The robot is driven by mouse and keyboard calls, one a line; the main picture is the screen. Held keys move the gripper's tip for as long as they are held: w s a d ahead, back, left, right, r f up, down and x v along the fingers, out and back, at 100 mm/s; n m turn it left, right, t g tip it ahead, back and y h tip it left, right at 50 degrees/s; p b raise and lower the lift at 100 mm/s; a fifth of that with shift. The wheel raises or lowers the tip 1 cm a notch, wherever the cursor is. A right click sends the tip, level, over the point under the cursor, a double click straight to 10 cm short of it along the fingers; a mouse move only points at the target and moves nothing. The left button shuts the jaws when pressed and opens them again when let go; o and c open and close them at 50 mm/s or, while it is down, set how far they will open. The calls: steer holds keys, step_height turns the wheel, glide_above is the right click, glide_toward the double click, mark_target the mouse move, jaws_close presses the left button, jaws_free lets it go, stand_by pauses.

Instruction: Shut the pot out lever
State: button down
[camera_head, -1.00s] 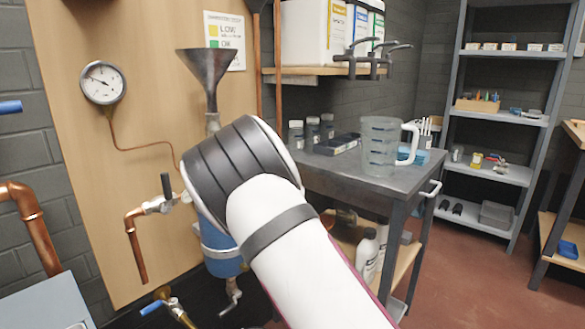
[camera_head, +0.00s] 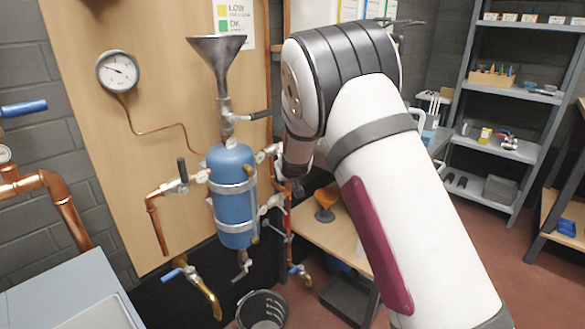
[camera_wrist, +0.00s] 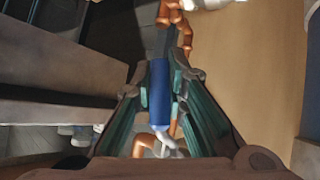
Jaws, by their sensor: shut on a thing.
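The blue pot (camera_head: 232,195) hangs on the wooden panel, with a metal funnel (camera_head: 217,65) above it and valves on both sides. In the wrist view, my gripper (camera_wrist: 163,80) is shut on a blue lever handle (camera_wrist: 160,100), which lies lengthwise between the fingers. Copper pipe shows beyond and below the handle. In the head view, my wrist is just right of the pot. My fingers are mostly hidden there, so I cannot tell how far the lever is turned. Black levers show above the pot (camera_head: 261,115) and left of it (camera_head: 182,169).
A pressure gauge (camera_head: 117,71) is on the panel at left. A dark bucket (camera_head: 262,310) stands on the floor below the pot. A blue-handled tap (camera_head: 299,269) is low right of the pot. A bench shelf (camera_head: 335,230) with an orange funnel (camera_head: 326,203) is close behind my arm.

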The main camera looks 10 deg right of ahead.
steer(key=shift+s+a+f+m+g+y, duration=0.1)
steer(key=shift+s+a+m+g+y, duration=0.4)
steer(key=shift+a+g+y, duration=0.25)
steer(key=c, duration=1.9)
jaws_free()
steer(key=v, duration=1.2)
steer(key=shift+w+d, duration=0.1)
